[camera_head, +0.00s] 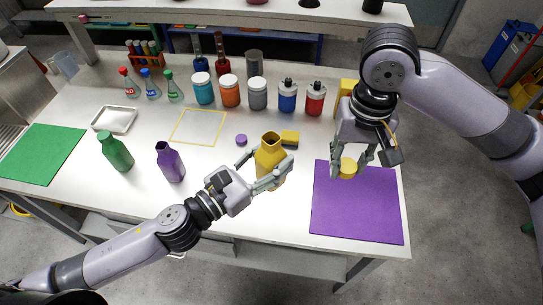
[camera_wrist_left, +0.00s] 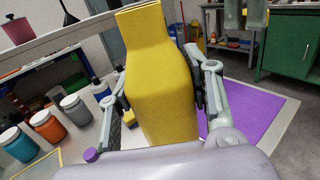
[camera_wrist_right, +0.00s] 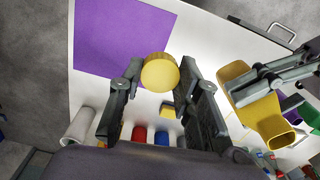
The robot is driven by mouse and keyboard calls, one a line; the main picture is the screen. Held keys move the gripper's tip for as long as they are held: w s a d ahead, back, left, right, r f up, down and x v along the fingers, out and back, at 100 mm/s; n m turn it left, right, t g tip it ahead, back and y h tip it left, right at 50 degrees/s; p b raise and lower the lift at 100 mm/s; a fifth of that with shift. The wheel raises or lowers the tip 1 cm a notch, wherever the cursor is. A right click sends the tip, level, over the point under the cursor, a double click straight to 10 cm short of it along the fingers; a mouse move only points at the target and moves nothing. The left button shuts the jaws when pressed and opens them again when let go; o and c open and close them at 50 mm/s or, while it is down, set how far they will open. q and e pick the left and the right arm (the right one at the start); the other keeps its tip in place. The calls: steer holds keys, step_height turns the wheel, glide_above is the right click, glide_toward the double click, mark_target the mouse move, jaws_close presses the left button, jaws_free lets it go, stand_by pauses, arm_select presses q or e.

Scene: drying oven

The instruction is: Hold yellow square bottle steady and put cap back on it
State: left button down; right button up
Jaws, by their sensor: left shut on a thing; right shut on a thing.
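The yellow square bottle (camera_head: 269,158) stands upright near the front middle of the table, its neck open. My left gripper (camera_head: 272,176) is shut around the bottle's body; the left wrist view shows the bottle (camera_wrist_left: 162,85) between both fingers. My right gripper (camera_head: 350,166) is shut on the round yellow cap (camera_head: 348,168), held above the purple mat and to the right of the bottle, apart from it. In the right wrist view the cap (camera_wrist_right: 160,72) sits between the fingertips, and the open bottle mouth (camera_wrist_right: 277,131) shows at the right.
A purple mat (camera_head: 357,215) lies at the table's right end. A green bottle (camera_head: 116,153) and purple bottle (camera_head: 170,162) stand to the left. A purple cap (camera_head: 241,139) and yellow block (camera_head: 290,138) lie behind the yellow bottle. Several jars stand farther back.

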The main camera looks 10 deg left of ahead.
step_height(320, 180, up, 11)
glide_above(271, 139)
steer(key=shift+a+r, duration=0.1)
steer(key=shift+r, duration=0.1)
steer(key=shift+f, duration=0.1)
steer(key=shift+f, duration=1.95)
steer(key=shift+f, duration=0.85)
steer(key=shift+f, duration=0.55)
